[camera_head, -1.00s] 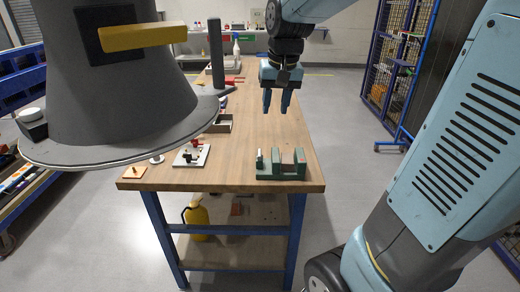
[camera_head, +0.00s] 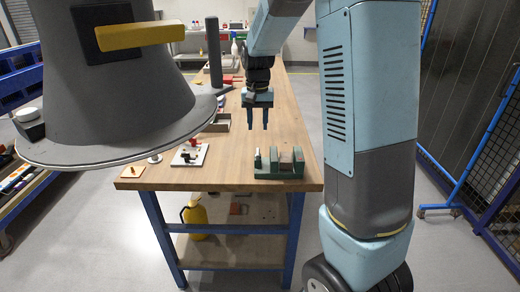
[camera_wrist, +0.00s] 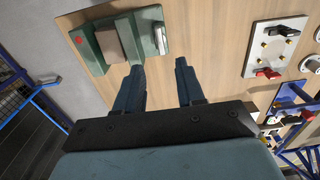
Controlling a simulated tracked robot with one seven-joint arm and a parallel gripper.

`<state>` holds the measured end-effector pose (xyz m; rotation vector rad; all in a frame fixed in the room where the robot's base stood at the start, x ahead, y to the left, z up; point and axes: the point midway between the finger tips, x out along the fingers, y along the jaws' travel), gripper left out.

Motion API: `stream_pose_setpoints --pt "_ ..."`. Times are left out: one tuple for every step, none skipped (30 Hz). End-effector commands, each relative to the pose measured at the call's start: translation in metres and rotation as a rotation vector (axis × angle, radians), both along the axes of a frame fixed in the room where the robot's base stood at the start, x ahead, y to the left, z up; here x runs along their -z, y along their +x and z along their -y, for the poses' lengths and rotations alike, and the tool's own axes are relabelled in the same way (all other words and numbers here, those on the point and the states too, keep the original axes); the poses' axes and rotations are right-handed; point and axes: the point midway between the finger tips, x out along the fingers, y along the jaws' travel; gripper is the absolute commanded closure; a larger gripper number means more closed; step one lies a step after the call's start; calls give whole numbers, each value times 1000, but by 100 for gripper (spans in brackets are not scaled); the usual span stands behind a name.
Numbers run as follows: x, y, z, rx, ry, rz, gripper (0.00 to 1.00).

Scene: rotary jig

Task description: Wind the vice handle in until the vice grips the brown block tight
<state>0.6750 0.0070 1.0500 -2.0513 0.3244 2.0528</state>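The green vice (camera_head: 280,171) stands at the front right of the wooden bench, and it also shows at the upper left of the wrist view (camera_wrist: 125,28). The brown block (camera_wrist: 108,45) sits between its green jaws; whether it is gripped tight I cannot tell. The pale metal vice handle (camera_wrist: 160,38) is at the vice's right end in the wrist view and its left end in the head view (camera_head: 257,158). My gripper (camera_head: 257,127) is open and empty above the bench, behind the vice in the head view. Its fingertips (camera_wrist: 160,68) point toward the handle end, apart from it.
A white plate with a red-and-black clamp (camera_head: 189,155) lies left of the vice. A small wooden plate with an orange knob (camera_head: 132,171) is at the front left corner. An open tray (camera_head: 218,124) lies farther back. The bench surface (camera_head: 225,165) between clamp and vice is clear.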

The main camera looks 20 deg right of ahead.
Motion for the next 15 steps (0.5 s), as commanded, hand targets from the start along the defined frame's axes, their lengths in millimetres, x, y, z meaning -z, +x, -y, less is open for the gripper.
stream_pose_setpoints --pt "11 -1 0 0 -1 -4 62" --pt "16 -1 0 0 -1 -4 62" --pt "23 -1 0 0 0 -3 62" --pt "28 -1 0 -1 -1 -4 62" --pt "34 0 0 -1 -1 -3 62" --pt "41 -1 0 -1 -1 -4 62" --pt "46 -1 0 -1 -1 -3 62" --pt "51 -1 0 -1 -1 -3 62" --pt "58 -1 0 0 -1 -3 62" --pt "63 0 0 0 -1 -3 62" --pt "68 -1 0 0 -1 -3 62" --pt "74 -1 0 1 0 -3 62" --pt "78 -1 1 1 0 -3 62" --pt "82 -1 1 1 -1 -3 62" --pt "87 0 1 0 0 -2 62"
